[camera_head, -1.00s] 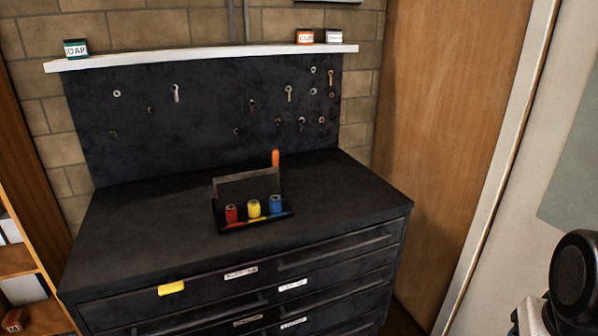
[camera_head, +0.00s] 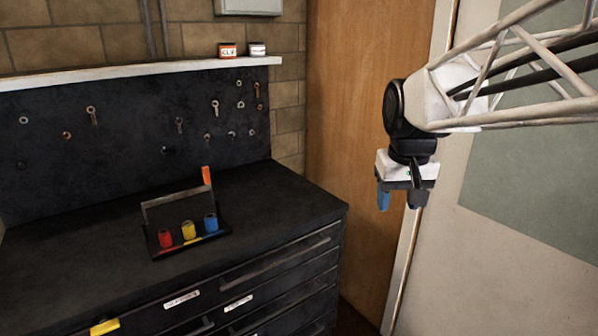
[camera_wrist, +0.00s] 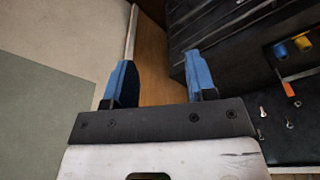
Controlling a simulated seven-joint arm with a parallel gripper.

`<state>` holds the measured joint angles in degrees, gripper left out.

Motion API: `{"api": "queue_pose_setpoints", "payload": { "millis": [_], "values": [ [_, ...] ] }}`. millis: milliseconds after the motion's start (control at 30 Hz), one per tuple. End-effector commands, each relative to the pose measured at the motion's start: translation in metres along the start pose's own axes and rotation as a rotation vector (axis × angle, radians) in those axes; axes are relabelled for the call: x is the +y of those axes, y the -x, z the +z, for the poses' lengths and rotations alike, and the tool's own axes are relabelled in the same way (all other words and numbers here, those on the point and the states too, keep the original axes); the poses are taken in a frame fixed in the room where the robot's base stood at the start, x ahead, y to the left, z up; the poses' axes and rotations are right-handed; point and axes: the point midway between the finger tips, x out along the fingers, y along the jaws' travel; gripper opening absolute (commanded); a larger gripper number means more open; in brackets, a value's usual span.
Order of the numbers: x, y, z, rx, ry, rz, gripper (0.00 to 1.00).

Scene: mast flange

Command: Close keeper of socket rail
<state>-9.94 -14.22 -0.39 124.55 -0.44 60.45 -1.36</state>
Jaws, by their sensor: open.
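The socket rail (camera_head: 158,254) is a small black holder on the dark cabinet top. It bears a red socket (camera_head: 165,239), a yellow socket (camera_head: 188,230) and a blue socket (camera_head: 210,223) in a row. Its keeper (camera_head: 172,197) is a grey bar standing raised behind the sockets, with an orange handle (camera_head: 206,175) at its right end. My gripper (camera_head: 400,200) has blue-tipped fingers, is open and empty, and hangs to the right of the cabinet, well apart from the rail. In the wrist view the open fingers (camera_wrist: 158,75) show; the rail is partly cut off at the right edge.
The black cabinet (camera_head: 275,200) has drawers and a yellow piece (camera_head: 104,327) on its front. A dark pegboard (camera_head: 130,95) with hung tools and a white shelf (camera_head: 130,74) stand behind. A wooden door (camera_head: 350,110) is behind my gripper. The cabinet top around the rail is clear.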

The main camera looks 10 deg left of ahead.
Motion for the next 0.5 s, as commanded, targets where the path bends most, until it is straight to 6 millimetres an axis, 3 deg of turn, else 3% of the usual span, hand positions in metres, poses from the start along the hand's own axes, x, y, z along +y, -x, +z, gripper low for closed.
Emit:
{"api": "queue_pose_setpoints", "payload": {
  "millis": [100, 500],
  "values": [
    [-0.012, 0.003, -0.032, -0.007, 0.028, -0.004, 0.51],
    [-0.059, 0.006, -0.127, -0.033, 0.119, -0.017, 0.51]
  ]
}}
